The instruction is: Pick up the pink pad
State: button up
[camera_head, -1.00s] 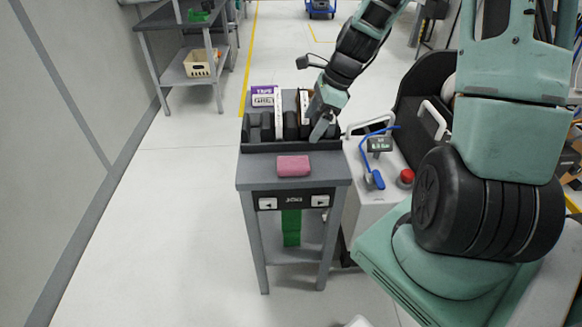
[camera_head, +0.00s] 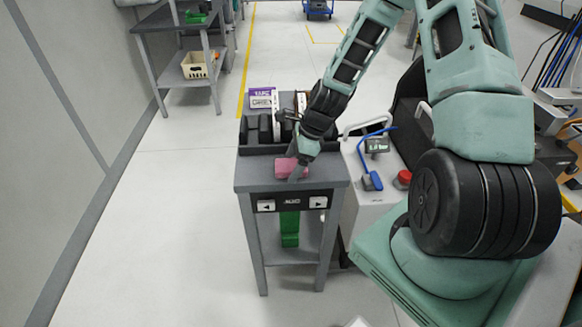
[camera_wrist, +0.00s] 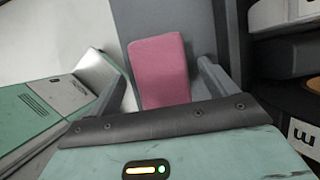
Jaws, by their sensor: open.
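The pink pad (camera_head: 287,168) lies flat on the front part of the small grey table (camera_head: 243,178), just in front of the black divided tray. My gripper (camera_head: 295,172) points down over the pad's right part and hides some of it. In the wrist view, the pad (camera_wrist: 160,68) shows ahead between the two spread fingers of my gripper (camera_wrist: 165,90). The fingers are open and empty. Whether they touch the pad or how high they are above it is hard to tell.
The black tray (camera_head: 258,150) behind the pad holds several dark items and boxes, with a purple-and-white box (camera_head: 262,98) at the back left. A white machine with a red button (camera_head: 404,177) and a blue-handled tool (camera_head: 371,180) stands close on the right.

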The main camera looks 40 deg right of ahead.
aim_at(293, 165)
jog(key=shift+f, duration=0.15)
jog(key=c, duration=1.1)
jog(key=shift+o, duration=0.2)
notch_tip(293, 165, up, 10)
jog(key=shift+o, duration=0.7)
jog(key=shift+a, duration=0.1)
jog(key=shift+c, duration=0.4)
